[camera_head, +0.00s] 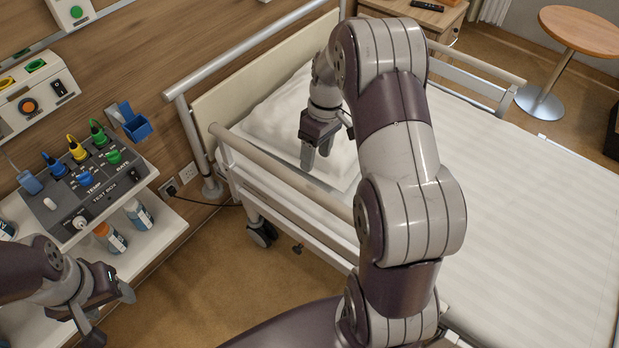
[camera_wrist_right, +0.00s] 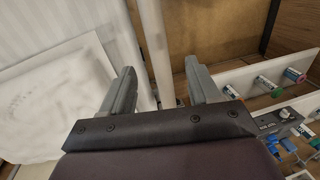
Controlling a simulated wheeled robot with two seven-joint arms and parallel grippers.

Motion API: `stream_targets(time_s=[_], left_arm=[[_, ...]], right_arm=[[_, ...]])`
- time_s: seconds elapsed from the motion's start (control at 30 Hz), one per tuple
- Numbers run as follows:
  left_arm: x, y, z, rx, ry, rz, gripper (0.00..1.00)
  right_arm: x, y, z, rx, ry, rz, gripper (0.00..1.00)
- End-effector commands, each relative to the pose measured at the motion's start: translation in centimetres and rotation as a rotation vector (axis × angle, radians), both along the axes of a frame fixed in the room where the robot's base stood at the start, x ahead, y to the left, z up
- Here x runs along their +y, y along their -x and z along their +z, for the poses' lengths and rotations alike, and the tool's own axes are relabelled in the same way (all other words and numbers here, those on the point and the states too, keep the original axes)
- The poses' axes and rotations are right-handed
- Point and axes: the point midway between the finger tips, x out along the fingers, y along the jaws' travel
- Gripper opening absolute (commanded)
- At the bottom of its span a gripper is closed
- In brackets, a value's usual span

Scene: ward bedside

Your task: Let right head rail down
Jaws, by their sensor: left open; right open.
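The near head-end side rail (camera_head: 285,178) of the bed stands raised along the mattress edge, with a beige top bar. Part of it is hidden behind my right arm. My right gripper (camera_head: 317,155) points down over the rail and the pillow side of the bed, open and empty. In the right wrist view the spread fingers (camera_wrist_right: 160,75) have the pale rail bar (camera_wrist_right: 155,45) running through the gap between them in the picture. I cannot tell whether they touch it. My left gripper (camera_head: 108,312) is open and empty at the lower left, in front of the shelf.
A white shelf (camera_head: 165,232) with a test box (camera_head: 85,190) and several bottles stands at the left wall. A pillow (camera_head: 285,125) lies at the headboard. A far rail (camera_head: 480,65), a bedside cabinet (camera_head: 440,18) and a round table (camera_head: 585,30) are behind. Floor between shelf and bed is clear.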

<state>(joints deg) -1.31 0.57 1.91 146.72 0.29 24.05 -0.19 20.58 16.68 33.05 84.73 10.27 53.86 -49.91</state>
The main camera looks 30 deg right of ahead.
Motion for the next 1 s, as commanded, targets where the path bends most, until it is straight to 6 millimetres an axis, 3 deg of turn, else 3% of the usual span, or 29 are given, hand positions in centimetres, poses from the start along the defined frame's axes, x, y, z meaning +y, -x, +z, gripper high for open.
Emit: stream_targets(time_s=[0.03,0.4,0.57,0.8,0.87,1.0], left_arm=[[0.0,0.0,-1.0,0.000,0.000,0.000,0.59],[0.0,0.0,0.4,-0.001,0.000,0.000,0.59],[0.0,0.0,0.5,0.000,0.000,0.000,0.59],[0.0,0.0,0.5,0.000,0.000,0.000,0.59],[0.0,0.0,0.5,0.000,0.000,0.000,0.59],[0.0,0.0,0.5,0.000,0.000,0.000,0.59]], right_arm=[[0.2,0.2,-1.7,0.004,-0.001,0.000,0.61],[1.7,0.7,-9.4,0.002,0.001,-0.003,0.61],[1.9,0.8,-10.8,0.000,0.002,-0.003,0.61],[1.9,0.8,-10.9,-0.002,0.003,-0.003,0.61],[1.9,0.8,-10.9,-0.002,0.003,-0.003,0.45],[1.9,0.8,-10.9,-0.002,0.003,-0.003,0.00]])
